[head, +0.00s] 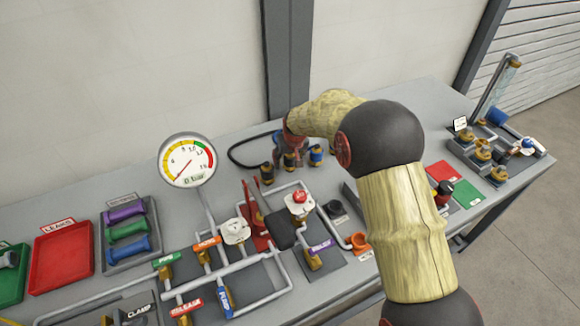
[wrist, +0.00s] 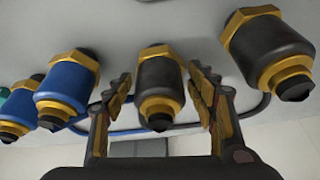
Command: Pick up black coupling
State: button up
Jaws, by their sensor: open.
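A black coupling (wrist: 160,75) with brass collars is in the middle of the wrist view, between the two fingers of my gripper (wrist: 161,88). The fingers are open, with a small gap on each side of it. A second black coupling (wrist: 262,48) is at the right of the wrist view, outside the fingers. In the head view my gripper (head: 289,147) is down at the couplings near the back of the bench, partly hidden by my arm.
Two blue couplings (wrist: 68,82) are close by at the left of the wrist view. A black hose (head: 240,158) curves behind the row. A pressure gauge (head: 187,161) and pipework with valves (head: 236,232) stand in front. The red tray (head: 62,257) is empty.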

jog(key=shift+c, duration=0.6)
jog(key=c, duration=1.3)
